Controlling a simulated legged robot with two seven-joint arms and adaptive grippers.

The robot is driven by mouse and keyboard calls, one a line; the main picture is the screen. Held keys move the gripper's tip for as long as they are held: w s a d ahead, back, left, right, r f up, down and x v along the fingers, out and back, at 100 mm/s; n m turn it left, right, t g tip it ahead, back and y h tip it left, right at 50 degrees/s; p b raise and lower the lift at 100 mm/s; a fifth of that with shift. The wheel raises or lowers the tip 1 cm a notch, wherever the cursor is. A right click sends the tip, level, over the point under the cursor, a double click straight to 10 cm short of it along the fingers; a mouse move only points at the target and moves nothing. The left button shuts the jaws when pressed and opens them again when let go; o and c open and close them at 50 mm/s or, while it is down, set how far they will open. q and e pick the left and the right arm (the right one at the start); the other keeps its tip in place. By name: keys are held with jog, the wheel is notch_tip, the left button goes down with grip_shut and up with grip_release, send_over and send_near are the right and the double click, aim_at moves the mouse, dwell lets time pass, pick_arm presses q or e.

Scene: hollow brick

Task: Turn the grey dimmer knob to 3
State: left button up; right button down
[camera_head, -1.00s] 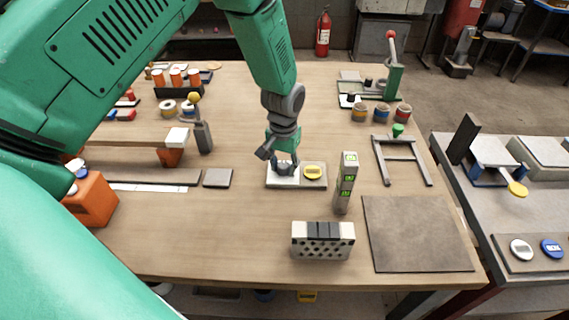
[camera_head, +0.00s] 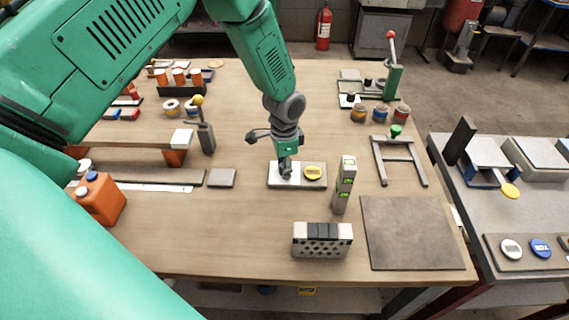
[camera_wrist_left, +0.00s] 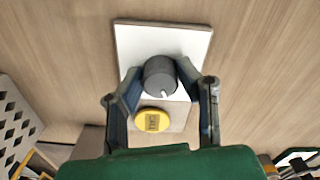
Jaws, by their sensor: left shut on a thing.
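The grey dimmer knob (camera_wrist_left: 160,75) stands on a white plate (camera_wrist_left: 185,40) on the table. A white pointer mark shows on its side, toward the bottom of the left wrist view. No scale numbers are legible. In the head view the plate (camera_head: 277,180) lies mid-table, and my left gripper (camera_head: 285,168) points down over it and mostly hides the knob. In the left wrist view my left gripper (camera_wrist_left: 161,80) has a finger on each side of the knob and is shut on it. My right gripper is not in view.
A yellow round button (camera_head: 313,172) with lettering sits beside the knob. A grey post with green displays (camera_head: 345,184) stands to the right. A hollow brick (camera_head: 322,241) lies in front. A brown mat (camera_head: 412,233) lies front right. Bare table lies front left.

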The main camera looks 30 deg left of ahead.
pick_arm(q)
jog(key=m, duration=0.2)
jog(key=m+p, duration=0.1)
jog(key=m, duration=0.2)
jog(key=shift+w+m, duration=0.2)
jog(key=shift+m, duration=0.1)
jog(key=m, duration=0.5)
jog(key=shift+m+p, duration=0.3)
jog(key=shift+p, duration=0.1)
jog(key=shift+m, duration=0.3)
jog(key=o, duration=1.1)
jog(key=shift+r, duration=0.3)
notch_tip(320, 180, up, 11)
jog(key=shift+r, duration=0.1)
